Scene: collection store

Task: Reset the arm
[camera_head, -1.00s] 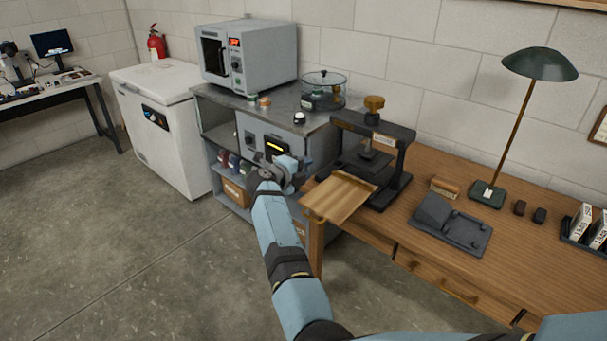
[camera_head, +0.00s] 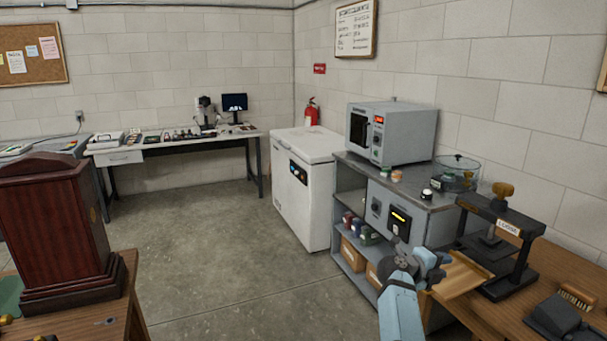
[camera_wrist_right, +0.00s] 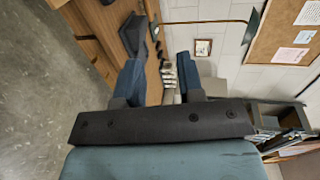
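My right arm (camera_head: 400,308) comes up from the bottom of the head view. Its right gripper (camera_head: 430,258) is in front of the grey cabinet with a lit panel and near the wooden board (camera_head: 460,276) at the bench's left end. In the right wrist view the two blue fingers of the right gripper (camera_wrist_right: 159,65) stand apart, with only background between them. I see nothing held. Whether the gripper touches the cabinet or board cannot be told. My left arm and left gripper are not in view.
A black press (camera_head: 498,240) stands on the wooden bench at right. The grey cabinet (camera_head: 345,180) carries an oven (camera_head: 400,133) and a glass-lidded pot (camera_head: 456,175). A white chest freezer (camera_head: 303,190) is beyond. A dark wooden box (camera_head: 55,225) stands at left. The middle floor is clear.

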